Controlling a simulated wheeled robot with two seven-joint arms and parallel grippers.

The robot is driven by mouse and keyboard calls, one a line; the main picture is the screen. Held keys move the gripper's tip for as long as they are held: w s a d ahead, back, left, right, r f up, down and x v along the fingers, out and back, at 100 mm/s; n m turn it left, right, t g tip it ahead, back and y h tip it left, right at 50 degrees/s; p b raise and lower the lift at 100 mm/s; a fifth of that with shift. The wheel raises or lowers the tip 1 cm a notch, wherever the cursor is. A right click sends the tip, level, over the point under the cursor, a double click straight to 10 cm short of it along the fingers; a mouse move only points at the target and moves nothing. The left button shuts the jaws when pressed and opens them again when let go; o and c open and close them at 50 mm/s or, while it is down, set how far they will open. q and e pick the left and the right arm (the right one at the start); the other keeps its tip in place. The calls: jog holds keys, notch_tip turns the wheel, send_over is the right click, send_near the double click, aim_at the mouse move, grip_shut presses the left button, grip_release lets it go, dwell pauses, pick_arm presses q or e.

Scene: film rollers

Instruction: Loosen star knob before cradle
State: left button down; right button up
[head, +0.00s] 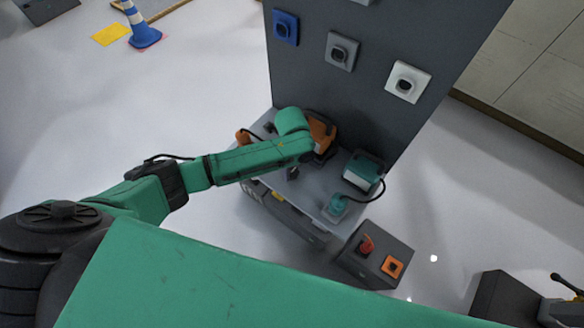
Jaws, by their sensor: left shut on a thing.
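My left arm reaches in from the left over a grey bench (318,197). My left gripper (292,173) shows only as a small dark shape below the green wrist, low over the bench. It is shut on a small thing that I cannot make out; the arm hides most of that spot. I cannot make out the star knob for sure. An orange and dark unit (322,135) stands behind the wrist, partly covered; I cannot tell whether it is the cradle. A teal unit (364,171) stands to its right. My right gripper is not in view.
A tall dark panel (375,95) with square blue, grey and white fittings rises behind the bench. An orange piece (243,136) is at the bench's left, a teal knob-like piece (337,203) at its front right. A grey box (360,270) with a red knob (366,245) stands nearer.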

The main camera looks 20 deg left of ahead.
pick_arm(q)
jog(key=n+p, duration=0.3)
jog(key=n, duration=0.1)
jog(key=shift+r+p, duration=0.2)
jog(key=shift+p, duration=0.1)
jog(key=n+p, duration=0.3)
jog(key=n, duration=0.1)
jog(key=shift+n, duration=0.3)
jog(key=n+p, duration=0.2)
jog(key=n, duration=0.3)
jog(key=n+p, duration=0.1)
jog(key=n, duration=0.3)
jog(key=shift+f+n+p, duration=0.15)
jog(key=shift+n+p, duration=0.15)
jog(key=shift+w, duration=0.1)
jog(key=shift+c, duration=1.1)
grip_release()
